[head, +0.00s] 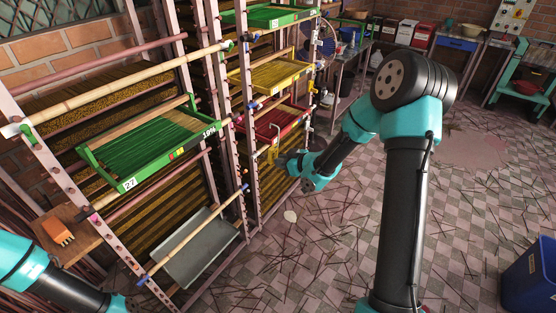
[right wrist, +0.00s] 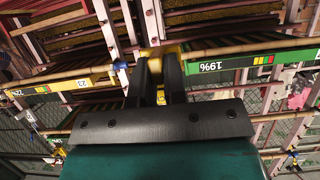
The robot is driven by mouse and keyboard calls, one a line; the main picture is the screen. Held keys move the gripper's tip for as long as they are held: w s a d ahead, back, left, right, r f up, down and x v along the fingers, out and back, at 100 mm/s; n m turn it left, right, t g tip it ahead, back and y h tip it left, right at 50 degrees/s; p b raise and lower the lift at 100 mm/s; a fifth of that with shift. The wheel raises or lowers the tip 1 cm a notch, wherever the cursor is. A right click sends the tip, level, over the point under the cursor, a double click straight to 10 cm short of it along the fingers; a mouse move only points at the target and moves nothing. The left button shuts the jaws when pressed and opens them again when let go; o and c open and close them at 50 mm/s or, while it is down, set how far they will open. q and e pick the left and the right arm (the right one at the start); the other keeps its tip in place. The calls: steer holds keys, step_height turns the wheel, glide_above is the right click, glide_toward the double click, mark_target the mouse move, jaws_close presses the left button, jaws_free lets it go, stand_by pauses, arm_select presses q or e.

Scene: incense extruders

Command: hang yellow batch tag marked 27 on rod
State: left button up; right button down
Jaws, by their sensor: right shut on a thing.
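My right gripper (head: 277,158) is at the rack's right upright, beside the red tray. It is shut on a small yellow tag (head: 272,134), which stands upright above the fingers. In the right wrist view, the fingers (right wrist: 159,72) are together with the yellow tag (right wrist: 159,50) at their tips. The number on the tag cannot be read. Several rods cross the rack: a long bamboo rod (head: 130,82) above the green tray, and a lower rod with blue ends (head: 195,232). The tag is apart from both. My left arm shows at the lower left; its gripper is outside the picture.
A green tray (head: 103,165) marked 27 sits in the near rack bay. A yellow tray (head: 268,90) and a red tray (head: 262,124) are in the far bay. An orange block (head: 57,230) lies on a wooden shelf. The floor right of the rack has scattered sticks.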

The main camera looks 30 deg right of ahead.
mark_target(270, 160)
steer(key=shift+s+d, duration=0.4)
steer(key=shift+s, duration=0.4)
steer(key=shift+s+d, duration=0.4)
steer(key=shift+s, duration=0.35)
steer(key=w+a+f+m+h, duration=0.1)
steer(key=a+f+m+h, duration=0.1)
steer(key=a+f, duration=0.6)
steer(key=w+a+f+m+t+h, duration=0.1)
steer(key=a+f+m+h, duration=0.2)
steer(key=a+f, duration=0.4)
step_height(270, 160, down, 7)
steer(key=shift+a+r+h, duration=0.1)
steer(key=shift+a+h, duration=0.3)
steer(key=shift+h, duration=0.2)
steer(key=shift+w+r, duration=0.1)
steer(key=shift+w, duration=0.05)
steer(key=w+d+r+n+y, duration=0.1)
steer(key=w+d+r+y, duration=0.1)
steer(key=d+r, duration=0.2)
steer(key=w+d+r+n+y, duration=0.1)
steer(key=d+r+n+y, duration=0.1)
steer(key=r, duration=0.6)
steer(key=w+d+r+n+g+y, duration=0.1)
steer(key=w+d+r+n+y, duration=0.1)
steer(key=d+r, duration=0.3)
steer(key=shift+w+d+r, duration=0.2)
steer(key=shift+r, duration=0.3)
steer(key=shift+w+d+r, duration=0.15)
steer(key=shift+r, duration=0.35)
